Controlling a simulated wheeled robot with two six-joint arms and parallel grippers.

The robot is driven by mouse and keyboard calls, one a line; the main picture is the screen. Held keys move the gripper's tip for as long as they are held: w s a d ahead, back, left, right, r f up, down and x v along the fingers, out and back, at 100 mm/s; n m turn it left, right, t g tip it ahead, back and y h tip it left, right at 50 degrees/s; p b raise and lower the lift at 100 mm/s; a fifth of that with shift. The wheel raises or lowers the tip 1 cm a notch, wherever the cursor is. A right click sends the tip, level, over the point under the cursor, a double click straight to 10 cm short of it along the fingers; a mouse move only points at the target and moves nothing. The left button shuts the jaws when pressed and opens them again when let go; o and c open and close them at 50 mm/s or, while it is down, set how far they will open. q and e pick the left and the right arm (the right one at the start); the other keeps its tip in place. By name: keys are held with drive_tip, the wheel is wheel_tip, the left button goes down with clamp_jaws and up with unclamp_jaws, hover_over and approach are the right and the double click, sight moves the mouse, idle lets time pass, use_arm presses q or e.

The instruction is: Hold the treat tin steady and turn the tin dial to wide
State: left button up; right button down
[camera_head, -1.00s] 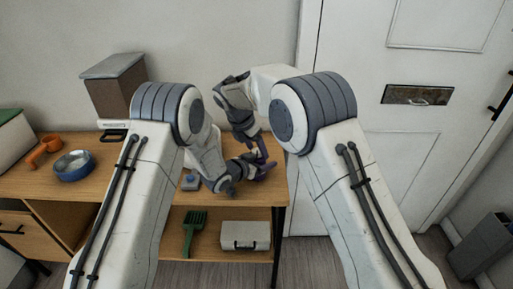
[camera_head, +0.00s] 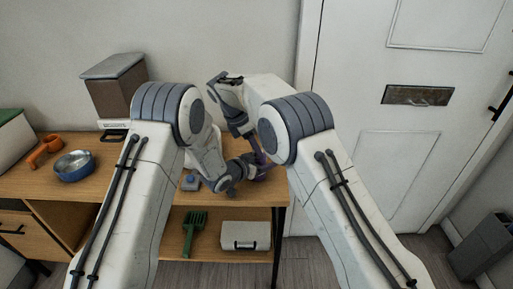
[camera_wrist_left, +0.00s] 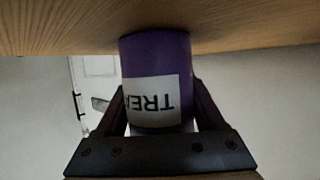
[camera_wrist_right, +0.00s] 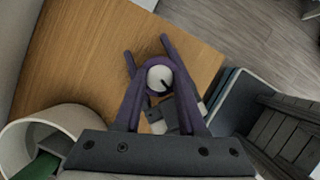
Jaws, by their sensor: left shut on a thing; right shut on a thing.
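The purple treat tin (camera_wrist_left: 157,55) stands on the wooden top, its white label upside down in the left wrist view. My left gripper (camera_wrist_left: 160,100) is shut on the tin's sides; it also shows in the head view (camera_head: 254,170), low at the tabletop's right end. In the right wrist view, the white round dial (camera_wrist_right: 159,78) on the tin's top has a dark mark pointing to the lower right. My right gripper (camera_wrist_right: 160,85) is shut on the dial from above. The dial's wide marking cannot be read. In the head view my arms mostly hide the tin.
A blue bowl (camera_head: 74,166), an orange scoop (camera_head: 46,149) and a brown container (camera_head: 116,88) are on the left. A white round container (camera_wrist_right: 35,130) stands close by. The shelf below holds a green fork-like tool (camera_head: 194,232) and white box (camera_head: 246,235).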

drive_tip(key=shift+c, duration=2.3)
unclamp_jaws()
drive_tip(key=v, duration=1.2)
